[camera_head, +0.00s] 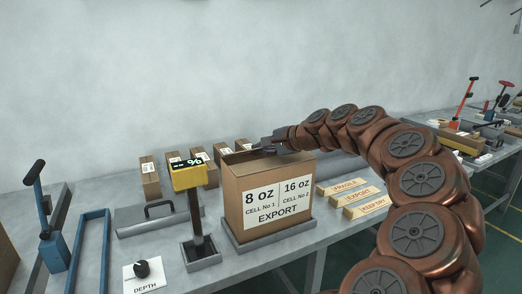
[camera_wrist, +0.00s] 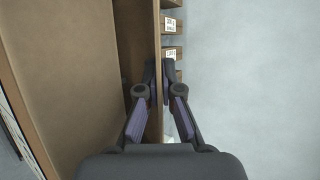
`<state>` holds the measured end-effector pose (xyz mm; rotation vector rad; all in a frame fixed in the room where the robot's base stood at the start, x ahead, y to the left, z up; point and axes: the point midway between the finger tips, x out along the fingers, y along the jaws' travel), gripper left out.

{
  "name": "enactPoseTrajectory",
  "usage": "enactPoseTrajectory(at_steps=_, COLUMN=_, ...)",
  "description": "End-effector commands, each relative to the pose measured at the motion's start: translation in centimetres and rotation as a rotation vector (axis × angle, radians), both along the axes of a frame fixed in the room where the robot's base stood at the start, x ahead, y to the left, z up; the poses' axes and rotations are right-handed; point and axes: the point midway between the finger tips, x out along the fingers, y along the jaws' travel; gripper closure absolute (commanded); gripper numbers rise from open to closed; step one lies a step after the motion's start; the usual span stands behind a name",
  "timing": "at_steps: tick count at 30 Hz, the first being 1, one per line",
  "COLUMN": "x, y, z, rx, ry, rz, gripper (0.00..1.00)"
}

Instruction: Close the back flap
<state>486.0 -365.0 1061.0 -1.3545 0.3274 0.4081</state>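The brown cardboard box (camera_head: 238,198), labelled 8 oz, 16 oz and EXPORT, stands upright on a grey base plate. My gripper (camera_head: 277,142) is above the rear of the box top in the head view. In the wrist view my gripper's two dark fingers (camera_wrist: 160,82) come close together, one on each side of a thin upright cardboard edge (camera_wrist: 158,25), which looks like the back flap or back wall. A narrow gap shows between the tips. I cannot tell whether they press on the cardboard. The box's broad brown panel (camera_wrist: 65,70) and darker inside lie to the left.
Several small labelled boxes (camera_head: 150,178) stand behind on the bench. A yellow display on a post (camera_head: 188,177) is left of the box. Labelled wooden blocks (camera_head: 358,198) lie to its right. A blue lever tool (camera_head: 50,235) and a DEPTH knob (camera_head: 142,269) are farther left.

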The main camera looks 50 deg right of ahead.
Motion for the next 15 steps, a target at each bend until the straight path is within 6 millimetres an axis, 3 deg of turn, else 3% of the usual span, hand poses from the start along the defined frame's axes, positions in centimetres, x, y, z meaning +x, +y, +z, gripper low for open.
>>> enactPoseTrajectory(at_steps=4, x=0.02, y=0.06, z=-0.03, rx=0.000, ry=0.001, rz=0.001, gripper=1.00)
enactPoseTrajectory(at_steps=11, x=0.01, y=0.03, z=-0.01, rx=0.001, ry=0.001, rz=0.001, gripper=0.72)
enactPoseTrajectory(at_steps=15, x=0.00, y=0.02, z=-0.03, rx=0.001, ry=0.001, rz=0.001, gripper=0.71)
